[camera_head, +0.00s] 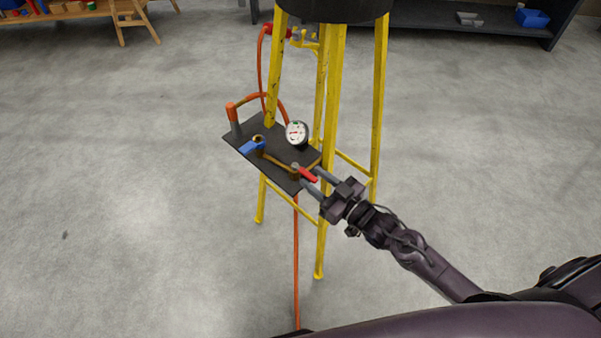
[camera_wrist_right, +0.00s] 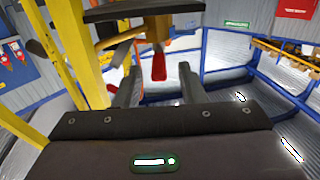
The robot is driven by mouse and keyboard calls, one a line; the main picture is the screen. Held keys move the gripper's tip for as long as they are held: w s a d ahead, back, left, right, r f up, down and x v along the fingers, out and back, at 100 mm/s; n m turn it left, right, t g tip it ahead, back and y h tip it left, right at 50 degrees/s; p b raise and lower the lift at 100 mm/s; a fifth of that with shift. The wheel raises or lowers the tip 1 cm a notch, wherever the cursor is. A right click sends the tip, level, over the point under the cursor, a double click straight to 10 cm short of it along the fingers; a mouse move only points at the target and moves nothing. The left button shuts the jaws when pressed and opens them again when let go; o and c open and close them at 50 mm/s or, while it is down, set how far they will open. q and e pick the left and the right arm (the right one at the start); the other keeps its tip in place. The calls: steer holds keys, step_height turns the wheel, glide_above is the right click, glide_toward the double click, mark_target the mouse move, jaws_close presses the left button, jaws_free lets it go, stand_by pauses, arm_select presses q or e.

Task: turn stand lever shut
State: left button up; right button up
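A yellow-legged stand (camera_head: 331,115) carries a dark plate (camera_head: 262,134) with a brass pipe on it. A red lever (camera_head: 308,174) sits at the plate's near right end, and a blue lever (camera_head: 252,147) at its left part. My right gripper (camera_head: 315,181) is at the red lever, with its two grey fingers apart. In the right wrist view the red lever (camera_wrist_right: 159,64) hangs between the open fingers, with a gap on both sides; I see no contact. My left gripper is not in view.
A round gauge (camera_head: 297,133) stands on the plate beside the levers. An orange hose (camera_head: 296,260) runs down to the floor, and another loops above the plate. A wooden bench and a dark shelf (camera_head: 440,18) are at the back. The floor around is clear.

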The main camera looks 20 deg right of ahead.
mark_target(300, 168)
steer(key=shift+x, duration=2.25)
steer(key=shift+c, duration=0.5)
jaws_close()
